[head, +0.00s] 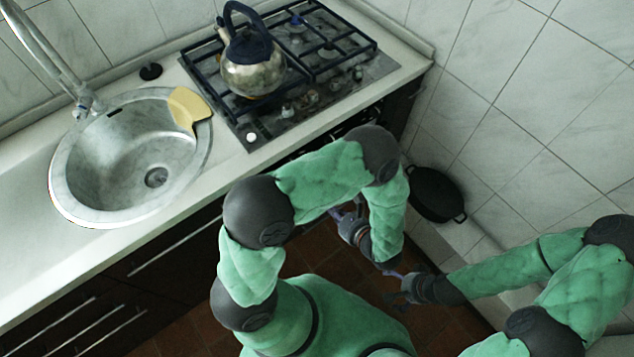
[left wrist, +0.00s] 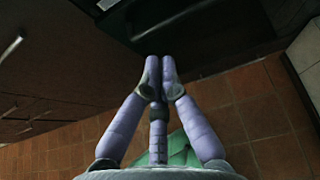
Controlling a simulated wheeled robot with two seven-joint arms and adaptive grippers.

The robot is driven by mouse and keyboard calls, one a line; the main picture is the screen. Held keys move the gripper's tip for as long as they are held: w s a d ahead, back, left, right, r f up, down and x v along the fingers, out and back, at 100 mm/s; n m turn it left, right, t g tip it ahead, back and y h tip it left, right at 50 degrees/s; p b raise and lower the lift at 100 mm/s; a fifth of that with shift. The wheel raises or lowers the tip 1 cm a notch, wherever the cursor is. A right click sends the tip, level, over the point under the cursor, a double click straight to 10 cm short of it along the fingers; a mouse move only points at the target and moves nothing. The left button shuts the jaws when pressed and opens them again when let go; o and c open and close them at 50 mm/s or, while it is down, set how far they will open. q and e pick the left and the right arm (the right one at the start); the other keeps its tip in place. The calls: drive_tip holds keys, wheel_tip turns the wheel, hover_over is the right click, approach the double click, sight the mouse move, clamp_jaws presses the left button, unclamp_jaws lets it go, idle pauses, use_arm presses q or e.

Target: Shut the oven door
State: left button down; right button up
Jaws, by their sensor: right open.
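The oven front (head: 398,108) is a dark panel under the hob, mostly hidden behind my left arm in the head view. In the left wrist view a dark, smooth panel that looks like the oven door (left wrist: 205,32) fills the top, beyond the fingertips; how far it stands open I cannot tell. My left gripper (head: 343,212) is low in front of the oven, partly covered by my arm. In the left wrist view its fingertips (left wrist: 159,68) are together with nothing between them. My right gripper (head: 393,285) is open and empty, farther from the oven, above the floor.
A kettle (head: 253,68) stands on the hob (head: 335,78). A sink (head: 75,185) with a yellow board (head: 188,108) on its rim is at left. Drawers (head: 165,262) run below the counter. A black pot (head: 436,194) sits by the tiled wall. Brown floor tiles (left wrist: 60,155) lie below.

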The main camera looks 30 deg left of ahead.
use_arm(q)
drive_tip(key=b+x, duration=0.1)
drive_tip(key=x, duration=0.3)
drive_tip(key=r+b+x, duration=0.1)
drive_tip(key=b+x, duration=0.1)
drive_tip(key=x, duration=0.2)
drive_tip(key=a+r+b+x, duration=0.1)
drive_tip(key=x, duration=0.4)
drive_tip(key=shift+s+a+b, duration=0.15)
drive_tip(key=shift+b, duration=0.15)
drive_tip(key=shift+a, duration=0.15)
